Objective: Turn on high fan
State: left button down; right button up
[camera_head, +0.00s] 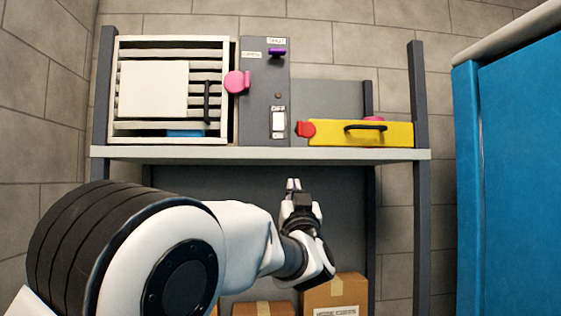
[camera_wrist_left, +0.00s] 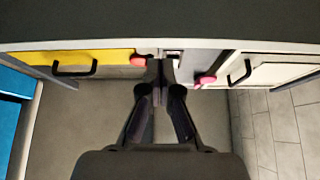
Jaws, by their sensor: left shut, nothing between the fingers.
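A grey control panel (camera_head: 264,85) stands on the shelf, with a white rocker switch (camera_head: 278,123) low on it under an "OFF" label. A purple knob (camera_head: 277,52) sits near its top, beside small labels too small to read surely. My left gripper (camera_head: 293,186) is shut and empty, below the shelf edge and below the switch in the head view. In the left wrist view the shut left gripper (camera_wrist_left: 161,78) points toward the panel's lower part, which its fingers partly hide. Contact cannot be told. My right gripper is not in view.
A white louvred unit (camera_head: 113,90) with a pink knob (camera_head: 237,82) stands left of the panel. A yellow drawer-like box (camera_head: 345,133) with a red knob (camera_head: 306,129) stands right. The shelf edge (camera_head: 200,153) runs below them. Cardboard boxes (camera_head: 336,291) sit underneath; a blue cabinet (camera_head: 520,170) is right.

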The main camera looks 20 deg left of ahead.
aim_at(279, 123)
pick_arm(q)
jog(key=s+r+n+y, duration=0.1)
jog(key=s+r+y, duration=0.1)
jog(key=s+r, duration=0.55)
jog(key=shift+t, duration=0.4)
jog(key=p+x, duration=0.3)
jog(key=x, duration=0.1)
jog(key=w+f+p+x, duration=0.1)
jog(key=p+x, duration=0.2)
jog(key=x, duration=0.2)
jog(key=w+d+f+p+x, duration=0.1)
jog(key=p+x, duration=0.2)
jog(key=x, duration=0.2)
jog(key=shift+w+a+r+p, duration=0.15)
jog(key=shift+w+p, duration=0.15)
jog(key=shift+p, duration=0.1)
jog(key=shift+w+a+f, duration=0.2)
jog(key=shift+w, duration=0.1)
jog(key=shift+w+a+f, duration=0.1)
jog(key=shift+w+f, duration=0.1)
jog(key=shift+s, duration=0.1)
